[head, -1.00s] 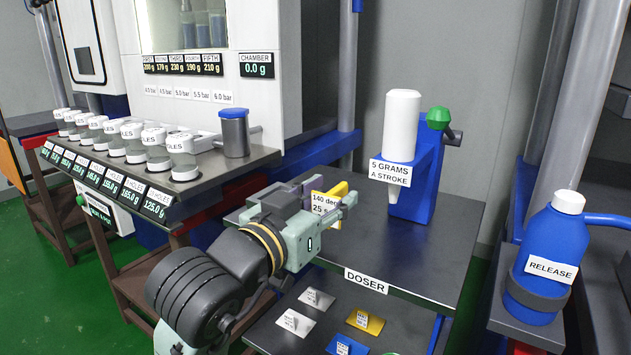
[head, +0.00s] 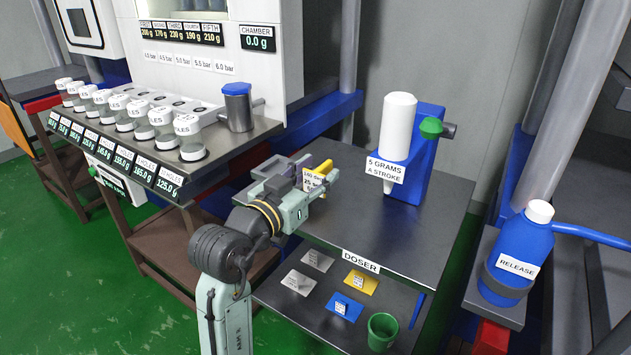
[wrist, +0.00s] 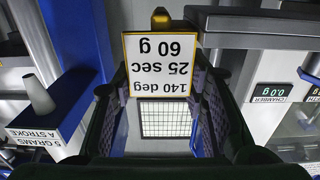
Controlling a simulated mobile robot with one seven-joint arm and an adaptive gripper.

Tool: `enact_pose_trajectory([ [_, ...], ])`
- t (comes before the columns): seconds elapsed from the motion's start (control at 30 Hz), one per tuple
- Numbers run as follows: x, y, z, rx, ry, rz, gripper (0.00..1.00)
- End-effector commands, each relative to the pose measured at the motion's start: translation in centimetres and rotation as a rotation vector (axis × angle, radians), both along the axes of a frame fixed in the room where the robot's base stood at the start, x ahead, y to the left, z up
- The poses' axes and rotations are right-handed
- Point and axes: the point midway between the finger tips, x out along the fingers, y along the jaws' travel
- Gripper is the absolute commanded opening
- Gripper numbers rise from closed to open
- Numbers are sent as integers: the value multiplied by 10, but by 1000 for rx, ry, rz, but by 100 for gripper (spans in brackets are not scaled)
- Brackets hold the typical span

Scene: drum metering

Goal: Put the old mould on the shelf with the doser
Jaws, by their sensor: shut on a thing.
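A yellow mould (head: 324,167) with a white label is between the fingers of my gripper (head: 308,180), which is shut on it. In the wrist view the mould (wrist: 160,62) shows upside-down text reading 140 deg, 25 sec, 60 g. In the head view, my gripper and the mould appear over the left part of the dark shelf (head: 400,235) marked DOSER; I cannot tell whether the mould touches it. The doser (head: 400,150), a white cylinder on a blue stand with a green knob, stands at the back of that shelf, to the right of the mould.
A lower shelf (head: 385,335) holds several small cards and a green cup (head: 382,331). Left is a bench with several lidded jars (head: 160,125) and a blue-lidded grey container (head: 238,106). A blue RELEASE bottle (head: 520,255) stands right. The doser shelf's front and right are clear.

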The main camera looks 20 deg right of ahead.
Motion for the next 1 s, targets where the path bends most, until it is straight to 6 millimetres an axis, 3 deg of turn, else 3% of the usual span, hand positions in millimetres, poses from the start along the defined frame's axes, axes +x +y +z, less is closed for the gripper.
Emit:
enact_pose_trajectory([
  [0.2, -1, 0, -21, -3, -1, 0, 0],
  [0.6, -1, 0, -27, -1, -3, 0, 0],
  [0.63, -1, 0, -29, 0, 1, -1, 41],
  [0.9, 0, 0, -27, 0, 1, 0, 59],
  [1.0, 0, 0, -27, 0, 1, 0, 60],
])
